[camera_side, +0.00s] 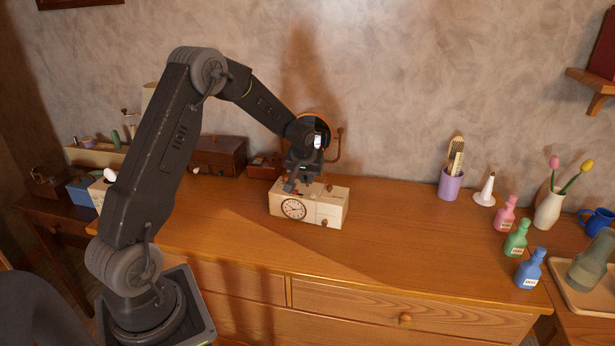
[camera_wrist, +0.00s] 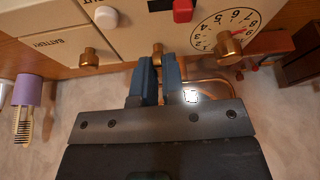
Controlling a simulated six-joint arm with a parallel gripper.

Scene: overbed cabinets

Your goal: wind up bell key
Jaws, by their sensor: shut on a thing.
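A cream clock box (camera_side: 292,208) stands on the wooden dresser with its round dial to the front. My gripper (camera_side: 291,187) reaches down to the top and back of the box. The wrist view shows brass keys on the box: a left one (camera_wrist: 90,57) near the word BATTERY, a middle one (camera_wrist: 157,48), and a right one (camera_wrist: 229,47) by a numbered dial. The blue fingers of my gripper (camera_wrist: 158,62) are shut on the middle brass key. Its label is hidden, so I cannot tell its name. The side view hides the grip.
A red button (camera_wrist: 183,11) is just beyond the held key. A round mirror (camera_side: 327,127) and dark boxes (camera_side: 219,153) stand behind and left. A purple cup (camera_side: 450,185) and coloured bottles (camera_side: 516,240) stand at right. The dresser top (camera_side: 400,230) between is clear.

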